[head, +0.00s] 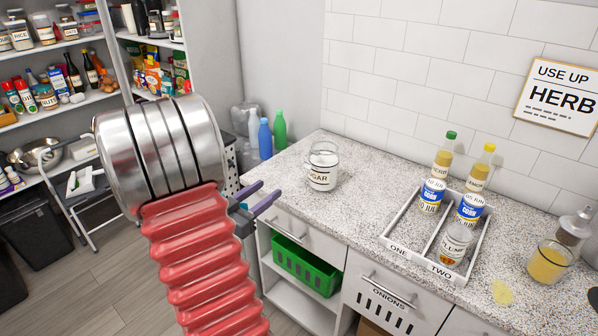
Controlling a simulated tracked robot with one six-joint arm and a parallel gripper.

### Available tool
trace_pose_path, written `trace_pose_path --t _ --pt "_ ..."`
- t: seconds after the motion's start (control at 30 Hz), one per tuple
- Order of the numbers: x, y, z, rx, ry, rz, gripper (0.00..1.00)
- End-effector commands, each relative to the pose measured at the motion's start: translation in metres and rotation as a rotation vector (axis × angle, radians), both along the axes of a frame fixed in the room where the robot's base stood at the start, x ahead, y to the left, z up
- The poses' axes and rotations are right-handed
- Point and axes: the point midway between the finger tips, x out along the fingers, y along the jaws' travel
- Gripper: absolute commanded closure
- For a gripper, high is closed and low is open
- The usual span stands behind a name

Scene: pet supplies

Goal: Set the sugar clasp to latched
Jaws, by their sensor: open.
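The sugar jar (322,178) is a clear glass jar with white contents and a SUGAR label. It stands upright on the left part of the speckled counter (350,210). A thin wire-like outline shows around its top, but the clasp is too small to tell whether it is latched. My gripper (270,188) shows two purple fingers, spread apart and empty. It is left of the jar and apart from it, near the counter's left front edge. My red and silver arm hides part of the gripper's base.
A divided white tray (398,246) holds two bottles, cans and a jar. Right of it are a yellow patch (502,291) and a jar of yellow contents (549,263). Blue (265,138) and green (279,129) bottles stand behind the counter's left end. Counter around the sugar jar is clear.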

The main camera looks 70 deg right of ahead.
Motion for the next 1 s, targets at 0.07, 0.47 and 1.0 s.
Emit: trace_pose_path --t 0.07,0.47,1.0 --pt "-0.012 0.0 -0.001 -0.013 0.024 -0.042 0.58" --pt "-0.017 0.0 -0.001 -0.02 0.033 -0.06 0.58" --pt "-0.038 -0.045 -0.001 -0.02 0.032 -0.063 0.58"
